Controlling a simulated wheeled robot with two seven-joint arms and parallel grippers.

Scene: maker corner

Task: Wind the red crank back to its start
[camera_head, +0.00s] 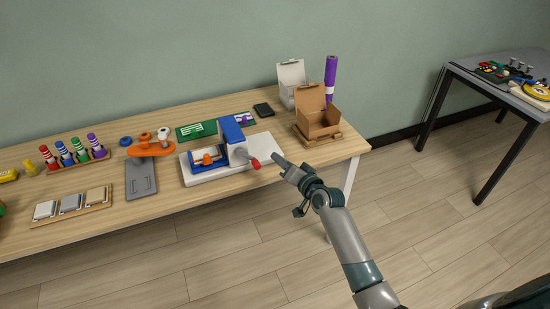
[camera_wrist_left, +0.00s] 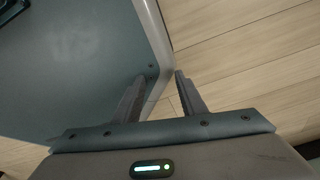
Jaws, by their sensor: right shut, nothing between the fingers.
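The red crank knob (camera_head: 256,163) sticks out at the front right of a small machine with a blue upright (camera_head: 231,131) and a white base (camera_head: 198,178) on the workbench. A grey block and an orange piece (camera_head: 207,159) are also on the machine. My right gripper (camera_head: 278,159) is shut and empty, just right of the red knob; a small gap seems to lie between them. My left gripper (camera_wrist_left: 162,77) shows only in the left wrist view. It is open with nothing between its fingers, beside a grey surface and above the wood floor.
An open cardboard box (camera_head: 318,122), a white box (camera_head: 291,74) and a purple roll (camera_head: 330,78) stand at the bench's right end. Colored pegs (camera_head: 65,153), a grey plate (camera_head: 140,180) and a tray of blocks (camera_head: 97,197) are left. A second table (camera_head: 458,69) stands far right.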

